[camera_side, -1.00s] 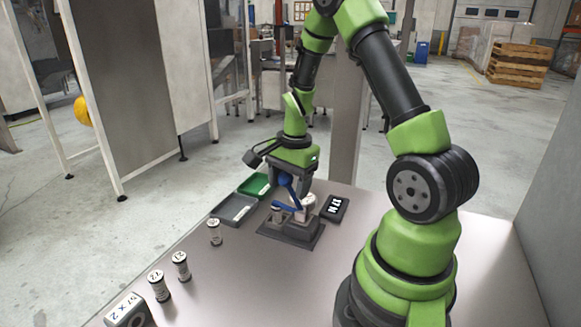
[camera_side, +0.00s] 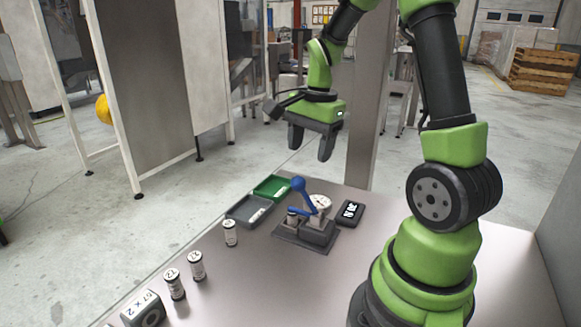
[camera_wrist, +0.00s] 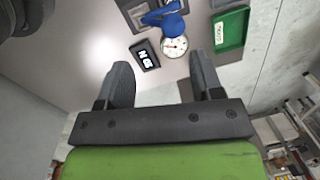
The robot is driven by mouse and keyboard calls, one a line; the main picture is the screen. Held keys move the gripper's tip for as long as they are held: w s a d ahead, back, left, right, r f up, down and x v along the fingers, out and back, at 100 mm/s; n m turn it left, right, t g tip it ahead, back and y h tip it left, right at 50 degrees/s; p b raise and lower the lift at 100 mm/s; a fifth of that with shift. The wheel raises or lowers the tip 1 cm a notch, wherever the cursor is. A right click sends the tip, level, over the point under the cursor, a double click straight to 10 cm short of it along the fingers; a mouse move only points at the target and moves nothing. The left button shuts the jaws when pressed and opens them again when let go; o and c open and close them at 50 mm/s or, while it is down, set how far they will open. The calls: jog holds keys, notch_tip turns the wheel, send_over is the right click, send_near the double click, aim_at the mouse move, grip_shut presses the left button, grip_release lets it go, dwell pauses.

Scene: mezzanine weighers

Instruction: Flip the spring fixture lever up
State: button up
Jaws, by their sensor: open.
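The spring fixture (camera_side: 308,234) is a dark grey block on a base plate near the table's far edge. Its blue lever (camera_side: 300,190) has a round knob and stands up from the fixture, with another blue bar low beside it. A white round dial (camera_side: 320,203) sits behind the lever. In the wrist view the blue knob (camera_wrist: 172,22) and the dial (camera_wrist: 174,46) show beyond the fingertips. My gripper (camera_side: 311,150) is open and empty, well above the fixture and apart from the lever. Its two spread fingers also show in the wrist view (camera_wrist: 160,72).
A black display (camera_side: 349,213) lies right of the fixture. A grey tray (camera_side: 240,215) and a green tray (camera_side: 259,193) lie to its left. Small labelled cylinders (camera_side: 230,233) stand toward the front left, near a labelled block (camera_side: 142,309). The right of the table is clear.

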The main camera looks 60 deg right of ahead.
jog(key=s+a+r+n+t+y, duration=0.1)
jog(key=s+a+r+n+t, duration=0.1)
jog(key=s+a+r+n, duration=0.25)
jog(key=s+a+r+n+t, duration=0.2)
jog(key=a+r+n, duration=0.1)
jog(key=a+n, duration=0.35)
jog(key=s+a+r+n+t+y, duration=0.1)
jog(key=s+a+r+n+t, duration=0.1)
jog(key=s+a+r+n, duration=0.25)
jog(key=n+g, duration=0.2)
jog(key=g, duration=0.7)
send_over(298, 181)
jog(key=w+a, duration=0.2)
jog(key=w, duration=0.1)
notch_tip(298, 181, down, 8)
jog(key=s+d+f, duration=0.1)
jog(key=f, duration=0.4)
jog(key=s+f+g, duration=0.1)
jog(key=f, duration=0.4)
jog(key=s+d+f+g, duration=0.1)
jog(key=f, duration=0.4)
jog(key=shift+d+n+y, duration=0.25)
jog(key=shift+d+y, duration=0.05)
grip_shut()
